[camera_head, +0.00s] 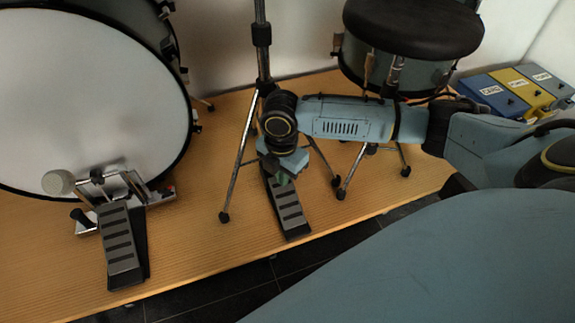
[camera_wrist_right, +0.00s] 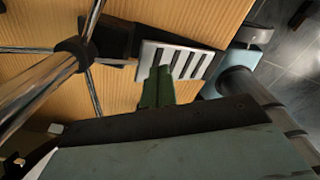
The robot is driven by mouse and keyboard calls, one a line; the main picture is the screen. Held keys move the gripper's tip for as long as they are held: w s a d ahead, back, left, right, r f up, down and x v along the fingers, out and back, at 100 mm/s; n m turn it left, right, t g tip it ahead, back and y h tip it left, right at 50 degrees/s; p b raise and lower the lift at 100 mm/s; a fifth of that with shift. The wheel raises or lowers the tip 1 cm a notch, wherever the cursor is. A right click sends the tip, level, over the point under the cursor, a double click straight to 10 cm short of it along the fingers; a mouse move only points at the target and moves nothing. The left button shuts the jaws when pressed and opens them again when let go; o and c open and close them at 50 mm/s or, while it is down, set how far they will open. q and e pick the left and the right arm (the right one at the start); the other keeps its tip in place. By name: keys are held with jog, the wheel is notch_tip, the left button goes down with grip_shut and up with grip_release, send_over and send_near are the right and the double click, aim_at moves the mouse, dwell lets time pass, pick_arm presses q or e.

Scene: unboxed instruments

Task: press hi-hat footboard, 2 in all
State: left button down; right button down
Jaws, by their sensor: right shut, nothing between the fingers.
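The hi-hat footboard (camera_head: 289,210) is a grey pedal plate with dark stripes at the foot of the hi-hat stand (camera_head: 262,55). In the right wrist view the footboard (camera_wrist_right: 190,62) lies just beyond my fingertips. My right gripper (camera_head: 282,179) is shut and empty, over the upper part of the footboard. Its green fingers (camera_wrist_right: 157,85) overlap the near edge of the plate in the wrist view; I cannot tell whether they touch it. The gripper and wrist hide the top end of the footboard in the head view. My left gripper is not in view.
A bass drum (camera_head: 85,100) with its own pedal (camera_head: 121,245) stands at the left. A black-topped stool (camera_head: 413,27) stands behind my right arm. Blue and yellow boxes (camera_head: 520,90) sit at the right. The wooden platform (camera_head: 200,255) ends at dark floor tiles in front.

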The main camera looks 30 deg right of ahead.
jog(key=shift+f+b, duration=0.6)
jog(key=shift+f, duration=1.25)
jog(key=shift+s, duration=0.1)
notch_tip(320, 180, up, 4)
jog(key=p, duration=0.5)
jog(key=shift+f, duration=0.15)
